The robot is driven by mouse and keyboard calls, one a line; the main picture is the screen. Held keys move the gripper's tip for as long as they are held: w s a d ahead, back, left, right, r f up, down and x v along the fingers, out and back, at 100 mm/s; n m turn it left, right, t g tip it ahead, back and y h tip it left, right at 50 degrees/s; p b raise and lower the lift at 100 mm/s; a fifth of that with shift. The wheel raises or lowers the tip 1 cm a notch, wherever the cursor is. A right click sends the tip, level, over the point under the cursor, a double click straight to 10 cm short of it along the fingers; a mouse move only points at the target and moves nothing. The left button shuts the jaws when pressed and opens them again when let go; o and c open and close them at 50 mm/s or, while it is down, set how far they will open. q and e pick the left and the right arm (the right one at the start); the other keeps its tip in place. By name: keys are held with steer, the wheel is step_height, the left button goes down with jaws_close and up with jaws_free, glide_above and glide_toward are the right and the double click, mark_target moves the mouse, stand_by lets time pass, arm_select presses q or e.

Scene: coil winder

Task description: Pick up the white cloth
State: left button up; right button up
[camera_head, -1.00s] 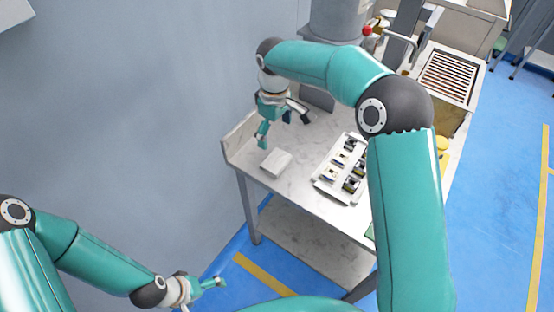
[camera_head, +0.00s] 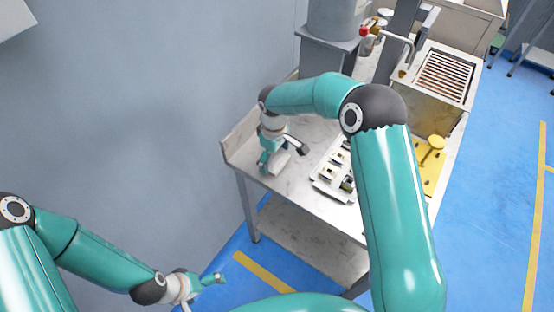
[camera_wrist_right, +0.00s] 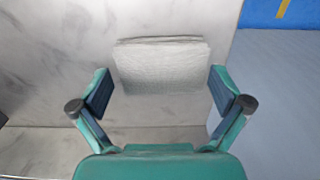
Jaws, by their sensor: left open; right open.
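The white cloth (camera_wrist_right: 162,66) is a folded, textured rectangle lying flat on the marble-like table top. In the right wrist view it sits between and just beyond the open fingers of my right gripper (camera_wrist_right: 164,95). In the head view my right gripper (camera_head: 282,158) is over the cloth (camera_head: 279,163) and hides much of it. Whether the fingers touch the cloth is unclear. My left gripper (camera_head: 212,281) is open and empty, away from the table at the lower left.
The table (camera_head: 296,196) has a raised edge along the wall. A white tray (camera_head: 322,189) with several small parts lies right of the cloth, partly behind my right arm. A yellow item (camera_head: 431,160) and a grey machine (camera_head: 335,20) stand farther off. Blue floor lies around.

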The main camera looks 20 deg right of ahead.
mark_target(274, 159)
steer(key=c, duration=0.7)
steer(key=shift+c, duration=0.2)
steer(key=shift+r, duration=0.1)
step_height(274, 159, up, 20)
